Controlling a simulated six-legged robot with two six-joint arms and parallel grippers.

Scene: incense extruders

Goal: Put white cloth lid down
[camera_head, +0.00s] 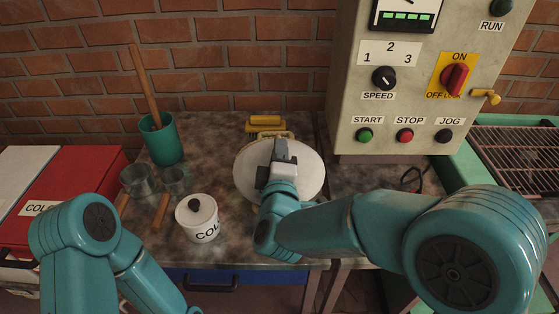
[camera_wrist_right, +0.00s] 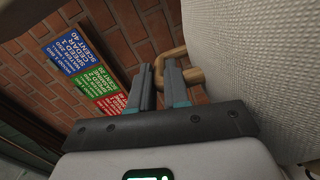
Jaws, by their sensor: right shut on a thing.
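The white cloth lid (camera_head: 308,172) is a pale round disc over the middle of the bench in the head view. Its woven surface fills the right of the right wrist view (camera_wrist_right: 270,50), with a tan curved handle (camera_wrist_right: 168,58) beside it. My right gripper (camera_head: 284,148) is over the lid in the head view. In the wrist view its fingers (camera_wrist_right: 160,85) are shut on the handle. A tan rim shows at the lid's far left edge; what lies under the lid is hidden. My left arm is at lower left, with its gripper out of view.
A white lidded pot (camera_head: 197,222), metal cups (camera_head: 136,181) and a teal cup (camera_head: 163,142) with a wooden stick stand to the left. A yellow block (camera_head: 265,122) is behind the lid. A control box (camera_head: 420,110) stands behind right. A red box (camera_head: 75,180) is far left.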

